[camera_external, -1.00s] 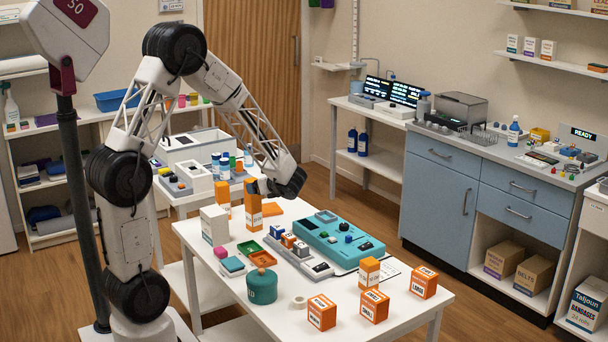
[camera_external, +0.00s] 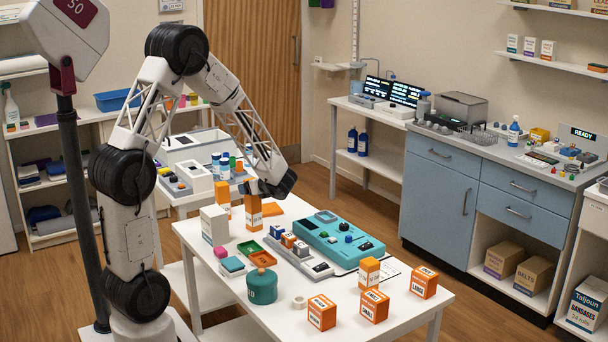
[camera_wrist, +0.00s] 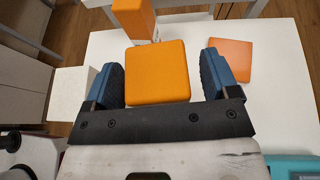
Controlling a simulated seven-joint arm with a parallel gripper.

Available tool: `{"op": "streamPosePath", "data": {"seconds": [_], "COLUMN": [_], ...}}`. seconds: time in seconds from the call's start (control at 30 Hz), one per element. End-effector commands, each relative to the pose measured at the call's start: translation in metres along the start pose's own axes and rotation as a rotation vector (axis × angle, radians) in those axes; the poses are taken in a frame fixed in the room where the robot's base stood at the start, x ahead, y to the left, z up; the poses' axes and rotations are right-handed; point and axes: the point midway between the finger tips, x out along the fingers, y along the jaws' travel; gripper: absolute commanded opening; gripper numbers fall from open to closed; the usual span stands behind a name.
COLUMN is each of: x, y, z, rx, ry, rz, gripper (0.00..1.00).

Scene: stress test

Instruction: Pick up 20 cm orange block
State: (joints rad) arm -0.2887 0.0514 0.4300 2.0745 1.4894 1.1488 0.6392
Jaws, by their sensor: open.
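A tall orange block (camera_external: 253,213) stands upright near the back left of the white table in the outside view. My gripper (camera_external: 257,189) is pointed down at its top. In the wrist view the block's orange top (camera_wrist: 158,72) lies between the two blue-and-black fingers of my gripper (camera_wrist: 164,80). The fingers are wide open, with a gap on each side of the block. Its lower part is hidden in the wrist view. A second upright orange block (camera_external: 223,197) stands just to its left; it shows at the top of the wrist view (camera_wrist: 134,18).
A flat orange piece (camera_wrist: 231,61) lies beside the right finger. A white box (camera_external: 214,225) stands close by on the left. A teal device (camera_external: 338,240) and several small orange boxes (camera_external: 374,306) are farther toward the front. The white table (camera_external: 190,237) has bare patches.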

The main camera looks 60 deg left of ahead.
Motion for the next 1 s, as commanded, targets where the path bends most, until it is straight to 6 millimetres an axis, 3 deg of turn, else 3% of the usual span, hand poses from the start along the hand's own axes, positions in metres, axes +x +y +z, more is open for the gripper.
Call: {"op": "streamPosePath", "data": {"seconds": [0.57,1.0], "x": [0.0007,0.0006], "y": [-0.0001,-0.0001], "z": [-0.0001,-0.0001], "rx": [0.000,0.000], "ry": [0.000,0.000], "rz": [0.000,0.000], "gripper": [0.79,0.12]}}
